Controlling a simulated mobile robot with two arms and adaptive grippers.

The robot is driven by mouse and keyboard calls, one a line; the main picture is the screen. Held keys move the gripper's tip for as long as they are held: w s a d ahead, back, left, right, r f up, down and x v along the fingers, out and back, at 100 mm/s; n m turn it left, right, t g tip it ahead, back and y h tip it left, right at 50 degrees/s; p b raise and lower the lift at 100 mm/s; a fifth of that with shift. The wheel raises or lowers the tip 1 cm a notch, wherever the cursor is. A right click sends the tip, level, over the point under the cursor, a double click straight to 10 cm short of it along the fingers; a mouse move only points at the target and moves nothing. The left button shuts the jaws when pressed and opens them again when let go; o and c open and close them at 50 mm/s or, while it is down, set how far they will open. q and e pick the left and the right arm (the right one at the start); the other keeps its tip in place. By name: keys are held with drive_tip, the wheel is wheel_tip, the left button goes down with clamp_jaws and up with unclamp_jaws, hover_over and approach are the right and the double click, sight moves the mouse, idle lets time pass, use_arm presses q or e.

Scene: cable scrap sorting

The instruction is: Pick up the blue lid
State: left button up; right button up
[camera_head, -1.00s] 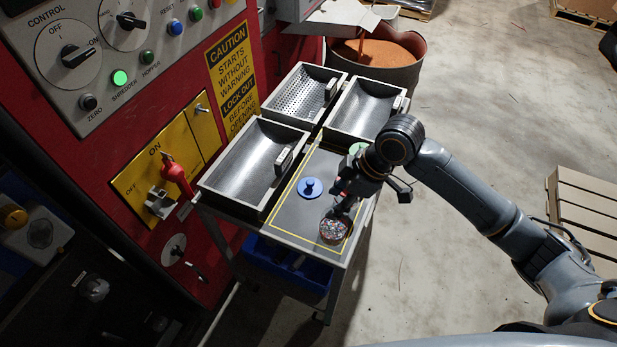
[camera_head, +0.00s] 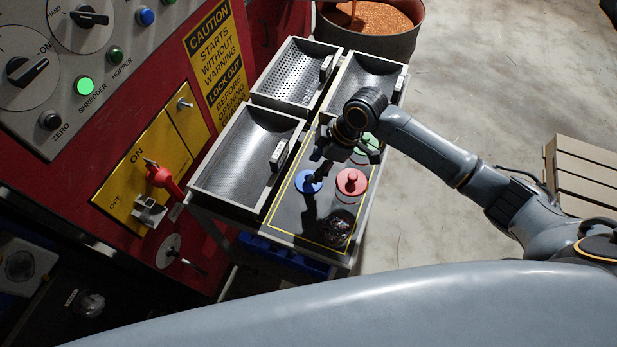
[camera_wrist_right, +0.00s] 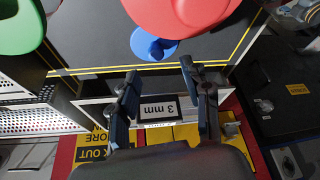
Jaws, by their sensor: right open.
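The blue lid (camera_head: 303,184) lies on the yellow-outlined mat on the cart, partly hidden by my right gripper (camera_head: 318,174). My right gripper is open and empty, with its fingers above and close to the lid; whether they touch it I cannot tell. In the right wrist view the blue lid (camera_wrist_right: 152,46) shows ahead of the open fingers (camera_wrist_right: 162,84), partly covered by the red lid (camera_wrist_right: 178,12). No left gripper shows.
The red lid (camera_head: 351,180) is right of the blue one, and the green lid (camera_head: 366,146) behind it. A dark, scrap-filled jar (camera_head: 339,228) stands in front. Metal trays (camera_head: 246,165) border the mat at left and back. The control panel (camera_head: 190,150) is left.

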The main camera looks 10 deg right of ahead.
sight(310, 174)
drive_tip(key=p+x, duration=0.1)
drive_tip(key=x, duration=0.1)
drive_tip(key=shift+w+f, duration=0.1)
drive_tip(key=shift+f, duration=0.3)
drive_tip(key=shift+x, duration=1.05)
drive_tip(key=shift+w+f, duration=0.15)
drive_tip(key=shift+f, duration=0.1)
drive_tip(key=shift+c, duration=0.9)
use_arm(q)
drive_tip(key=shift+w+r, duration=0.85)
drive_tip(key=shift+w, duration=0.25)
use_arm(e)
drive_tip(key=c, duration=0.8)
